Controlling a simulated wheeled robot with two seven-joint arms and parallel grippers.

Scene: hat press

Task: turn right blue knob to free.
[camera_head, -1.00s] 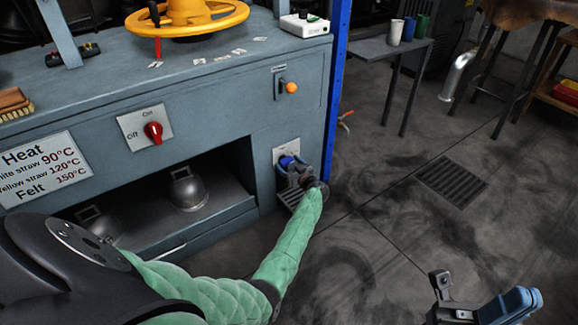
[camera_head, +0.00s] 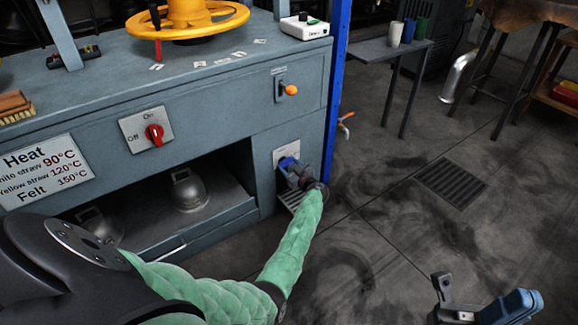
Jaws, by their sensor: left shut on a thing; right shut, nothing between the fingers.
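The right blue knob (camera_head: 285,162) sits on a pale plate (camera_head: 279,153) low on the right end of the grey press cabinet. My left gripper (camera_head: 291,168) reaches it on a green-sleeved arm and is shut on the knob. The gripper hides most of the knob and the lower part of the plate, so I cannot read which marking the knob points to. My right gripper (camera_head: 443,283) is at the bottom right, shut and empty, over the floor and well away from the cabinet.
A red knob (camera_head: 155,135) marked On and Off and an orange-tipped lever (camera_head: 290,90) are on the cabinet front (camera_head: 220,115). A blue post (camera_head: 335,90) stands just right of the blue knob. A side table (camera_head: 377,50) holds cups.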

